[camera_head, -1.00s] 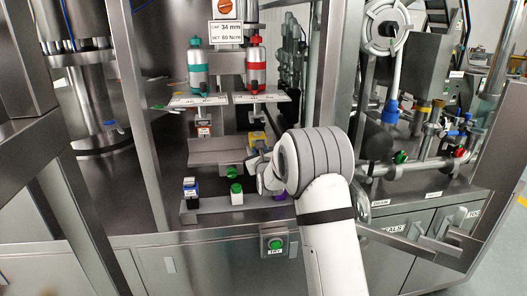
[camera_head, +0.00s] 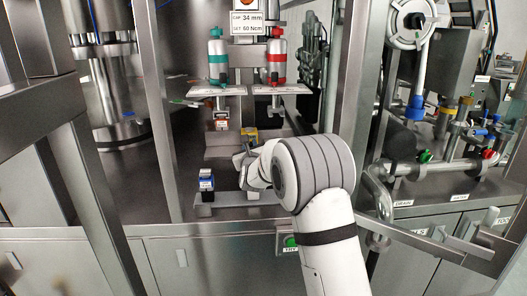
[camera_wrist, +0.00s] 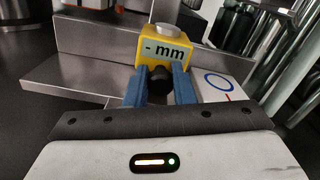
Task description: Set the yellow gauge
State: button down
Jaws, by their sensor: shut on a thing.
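The yellow gauge (camera_wrist: 166,45) is a small block with a "- mm" readout and a grey top, upright in front of my gripper in the wrist view. A round black knob (camera_wrist: 159,80) is on its near side. My gripper (camera_wrist: 160,86) has its blue fingers on both sides of this knob and is shut on it. In the head view the gauge (camera_head: 249,133) shows as a small yellow patch just beyond my gripper (camera_head: 243,160). My arm hides part of the area around it. The number on the readout cannot be made out.
A sign (camera_head: 247,22) reads cap 34 mm, set 60 Ncm. A steel post (camera_head: 345,100) rises close right of my arm.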

jog(key=c, duration=1.5)
grip_release()
jog(key=shift+s, duration=0.1)
jog(key=s, duration=0.7)
jog(key=shift+s, duration=0.3)
